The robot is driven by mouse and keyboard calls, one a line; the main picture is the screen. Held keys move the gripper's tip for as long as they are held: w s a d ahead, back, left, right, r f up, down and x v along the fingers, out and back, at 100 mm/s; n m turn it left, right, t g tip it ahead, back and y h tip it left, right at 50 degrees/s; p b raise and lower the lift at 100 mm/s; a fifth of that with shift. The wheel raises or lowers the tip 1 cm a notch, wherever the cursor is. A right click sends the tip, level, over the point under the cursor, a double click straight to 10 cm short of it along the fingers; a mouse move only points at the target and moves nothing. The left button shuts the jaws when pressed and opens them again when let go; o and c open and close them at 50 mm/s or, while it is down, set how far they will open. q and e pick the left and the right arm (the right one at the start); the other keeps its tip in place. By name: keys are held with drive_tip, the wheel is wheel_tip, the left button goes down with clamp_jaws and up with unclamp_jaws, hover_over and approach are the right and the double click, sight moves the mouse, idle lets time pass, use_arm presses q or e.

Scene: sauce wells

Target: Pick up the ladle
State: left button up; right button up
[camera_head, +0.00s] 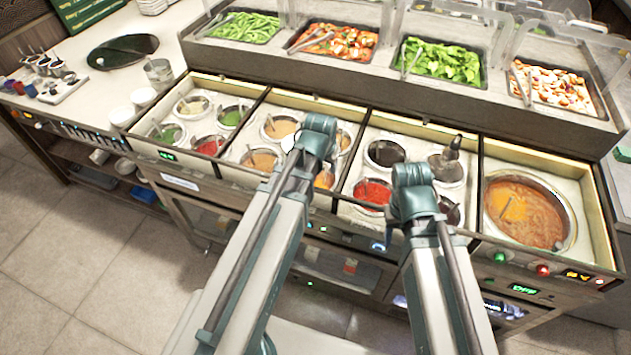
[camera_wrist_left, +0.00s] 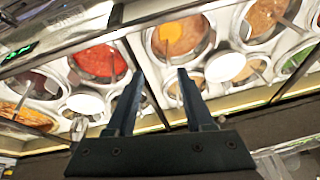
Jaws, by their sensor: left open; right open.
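Several wells hold thin metal ladles, and I cannot tell which one is meant. One ladle (camera_head: 507,205) leans in the large orange-brown soup pot (camera_head: 548,243) at the right. My left gripper (camera_wrist_left: 157,76) is open and empty in the left wrist view, its fingers pointing at an orange sauce well (camera_wrist_left: 190,36). A handle-like piece shows in that well, but its shape is blurred. In the head view my left arm's end (camera_head: 320,130) hides the fingertips. My right gripper (camera_head: 412,180) is over the wells beside a red sauce well (camera_head: 373,192); its fingers are not clear.
Trays of greens (camera_head: 445,62) and other food stand behind on a raised shelf with clear guards. Dividers separate the well sections. White cups (camera_head: 143,97) and a round dark plate (camera_head: 123,51) are at the left. The floor in front is clear at left.

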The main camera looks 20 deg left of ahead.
sight(327, 169)
use_arm(q)
drive_tip(key=shift+t, duration=0.3)
drive_tip(key=b+x, duration=0.4)
drive_tip(key=w+b+x, duration=0.1)
drive_tip(key=b+x, duration=0.3)
drive_tip(key=shift+w+a, duration=0.1)
drive_tip(key=shift+a, duration=0.1)
drive_tip(key=shift+w+a+r+b+x, duration=0.1)
drive_tip(key=shift+w+b+x, duration=0.05)
drive_tip(key=shift+b+x, duration=0.7)
drive_tip(key=shift+w+a+r+b+x, duration=0.1)
drive_tip(key=shift+w+b+x, duration=0.1)
drive_tip(key=shift+b+x, duration=0.65)
drive_tip(key=shift+w+a+r+b+x, duration=0.15)
drive_tip(key=shift+b+x, duration=0.4)
drive_tip(key=shift+x, duration=0.5)
clamp_jaws()
